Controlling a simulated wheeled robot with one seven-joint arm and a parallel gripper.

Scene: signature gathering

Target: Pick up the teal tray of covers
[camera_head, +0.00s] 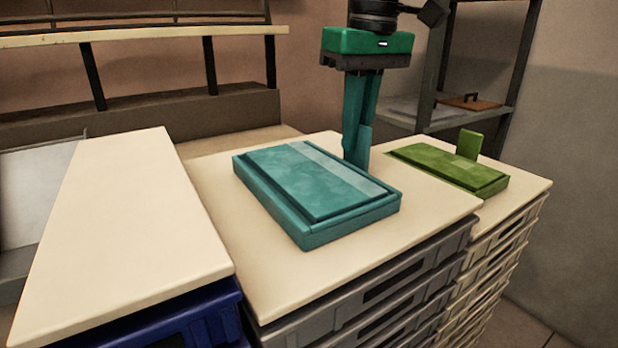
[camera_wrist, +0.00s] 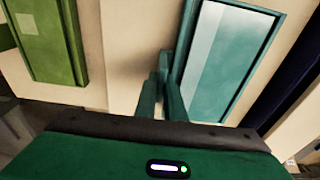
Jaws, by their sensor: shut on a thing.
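The teal tray (camera_head: 310,225) with a flat teal cover stack (camera_head: 310,178) lies on the cream top of the middle crate stack. My gripper (camera_head: 358,160) points down at the tray's far right edge, with its teal fingers close together. In the wrist view, my gripper (camera_wrist: 166,82) is beside the long edge of the teal tray (camera_wrist: 180,60). It is shut on an upright tab at that edge, which the fingers mostly hide. The tray seems to rest flat on the top; I cannot tell any gap beneath it.
A green tray (camera_head: 493,192) with an upright tab (camera_head: 469,144) lies on the stack to the right. A bare cream top (camera_head: 130,225) over a blue crate (camera_head: 190,318) stands at left. A grey shelf (camera_head: 440,124) is behind, and a bench (camera_head: 150,33) is back left.

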